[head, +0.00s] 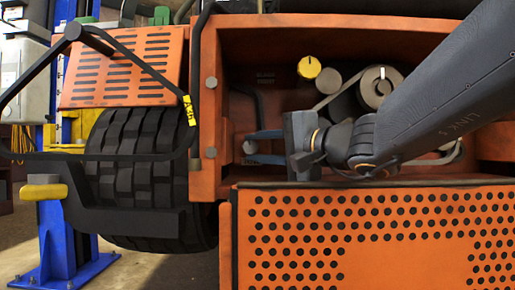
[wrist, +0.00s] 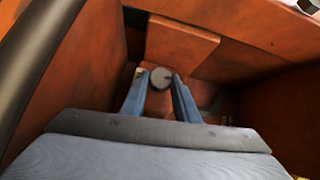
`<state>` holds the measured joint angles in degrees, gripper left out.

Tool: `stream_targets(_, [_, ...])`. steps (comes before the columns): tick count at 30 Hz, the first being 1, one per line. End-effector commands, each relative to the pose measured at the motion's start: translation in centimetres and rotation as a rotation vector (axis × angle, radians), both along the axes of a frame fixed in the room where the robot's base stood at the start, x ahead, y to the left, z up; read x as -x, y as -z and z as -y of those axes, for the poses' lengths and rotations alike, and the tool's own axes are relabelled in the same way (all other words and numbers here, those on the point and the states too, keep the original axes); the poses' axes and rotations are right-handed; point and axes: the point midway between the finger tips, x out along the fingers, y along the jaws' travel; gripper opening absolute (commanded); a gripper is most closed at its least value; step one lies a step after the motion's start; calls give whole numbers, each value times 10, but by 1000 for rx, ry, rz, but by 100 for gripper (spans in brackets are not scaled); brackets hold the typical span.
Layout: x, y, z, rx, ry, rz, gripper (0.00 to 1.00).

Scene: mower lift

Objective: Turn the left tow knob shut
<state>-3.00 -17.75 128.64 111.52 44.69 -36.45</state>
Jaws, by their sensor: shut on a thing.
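The left tow knob (wrist: 160,78) is a round grey knob low inside the orange engine bay. In the wrist view it sits between the tips of my two blue fingers. My gripper (wrist: 158,82) is shut on it from both sides. In the head view the knob (head: 249,147) shows partly at the left inner wall of the bay, with my gripper (head: 256,147) reaching to it from the right. My wrist and arm hide part of the bay. I cannot tell the knob's turned angle, as no clear mark shows on its face.
The orange bay wall (head: 208,110) stands close left of my fingers. A yellow cap (head: 309,67) and a grey pulley (head: 380,88) with a belt are above my wrist. A perforated orange panel (head: 370,235) lies below. A tire (head: 140,155) and blue lift post (head: 58,240) are at left.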

Motion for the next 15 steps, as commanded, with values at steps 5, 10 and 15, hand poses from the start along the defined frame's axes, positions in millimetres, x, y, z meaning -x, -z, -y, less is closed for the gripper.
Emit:
stream_targets(5, [0, -1, 0, -1, -1, 1, 46])
stream_targets(10, [0, 0, 0, 0, 0, 0, 46])
stream_targets(15, [0, -2, 0, 15, 0, 0, 46])
